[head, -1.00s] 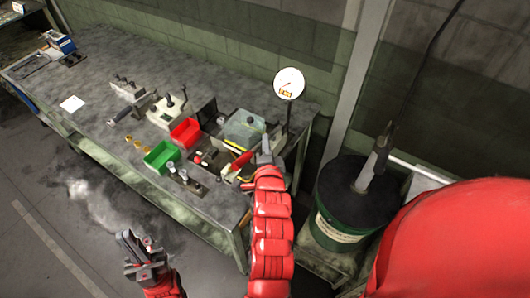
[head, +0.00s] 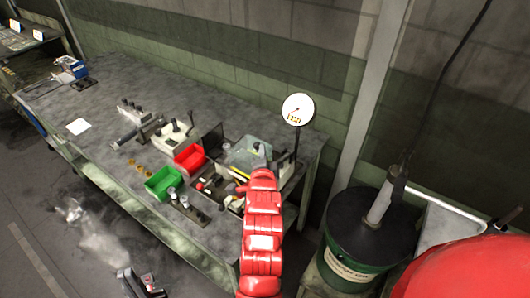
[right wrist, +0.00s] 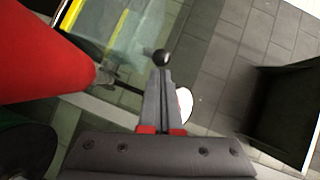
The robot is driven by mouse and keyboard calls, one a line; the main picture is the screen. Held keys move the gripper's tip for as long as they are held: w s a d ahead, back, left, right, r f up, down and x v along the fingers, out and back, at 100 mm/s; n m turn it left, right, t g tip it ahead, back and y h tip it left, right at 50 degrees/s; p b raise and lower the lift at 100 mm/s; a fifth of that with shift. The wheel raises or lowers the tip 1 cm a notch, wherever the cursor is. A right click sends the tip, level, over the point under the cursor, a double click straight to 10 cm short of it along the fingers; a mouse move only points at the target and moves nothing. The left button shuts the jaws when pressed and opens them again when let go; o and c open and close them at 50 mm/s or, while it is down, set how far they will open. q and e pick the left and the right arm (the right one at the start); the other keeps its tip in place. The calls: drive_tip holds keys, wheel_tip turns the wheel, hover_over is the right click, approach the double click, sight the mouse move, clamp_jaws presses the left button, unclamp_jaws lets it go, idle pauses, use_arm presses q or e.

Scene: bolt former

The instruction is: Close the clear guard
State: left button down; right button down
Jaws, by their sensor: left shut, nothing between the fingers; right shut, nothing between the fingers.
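The clear guard (head: 246,150) is a see-through, slightly greenish panel on the machine at the right end of the bench. In the right wrist view the clear panel (right wrist: 128,38) has a yellow edge; whether it is open is hard to tell. My right gripper (head: 262,150) is shut, its tips at the guard's right side. In the right wrist view my right gripper (right wrist: 163,72) has a black ball knob (right wrist: 162,57) right at its tips; contact is unclear. My left gripper (head: 135,283) is shut and empty, low at the bottom edge, away from the bench.
A round gauge (head: 298,109) on a post stands right behind the machine. A red bin (head: 189,158) and a green bin (head: 163,182) sit left of it. A green drum (head: 352,262) stands right of the bench. The bench's left part is mostly clear.

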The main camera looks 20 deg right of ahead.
drive_tip(key=w+a+b, duration=0.7)
drive_tip(key=w+b, duration=0.1)
drive_tip(key=b, duration=0.6)
drive_tip(key=shift+w+r, duration=0.15)
drive_tip(key=shift+w, duration=0.25)
